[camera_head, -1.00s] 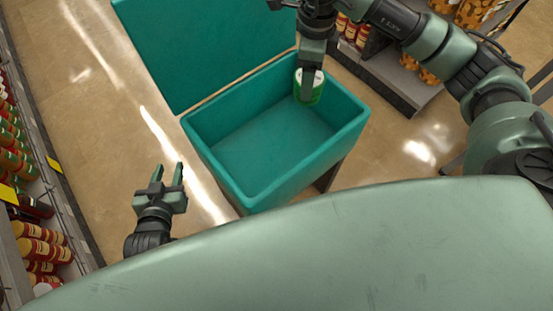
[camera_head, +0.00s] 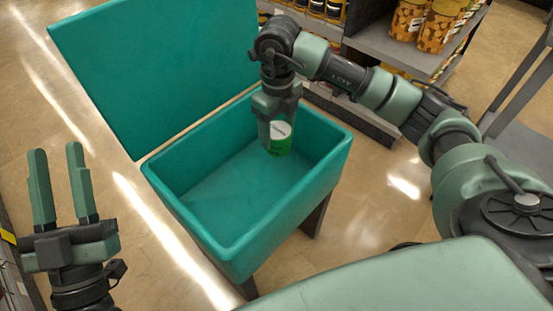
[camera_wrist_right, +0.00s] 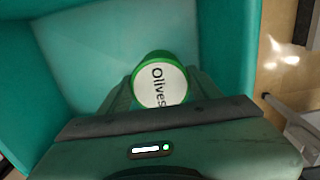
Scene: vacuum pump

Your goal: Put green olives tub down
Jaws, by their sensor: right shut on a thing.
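The green olives tub (camera_head: 281,142) has a white top and green sides. My right gripper (camera_head: 272,130) is shut on it and holds it inside the opening of the teal bin (camera_head: 215,243), near its back wall. In the right wrist view the tub's white top (camera_wrist_right: 160,86) reads "Olives" and sits between the two fingers, with the bin floor (camera_wrist_right: 100,60) beyond. I cannot tell whether the tub touches the floor. My left gripper (camera_head: 60,185) is open and empty, left of the bin.
The bin's teal lid (camera_head: 150,70) stands open at the back left. Shelves with orange-patterned jars (camera_head: 437,30) stand at the back right. The tan floor is clear between my left gripper and the bin.

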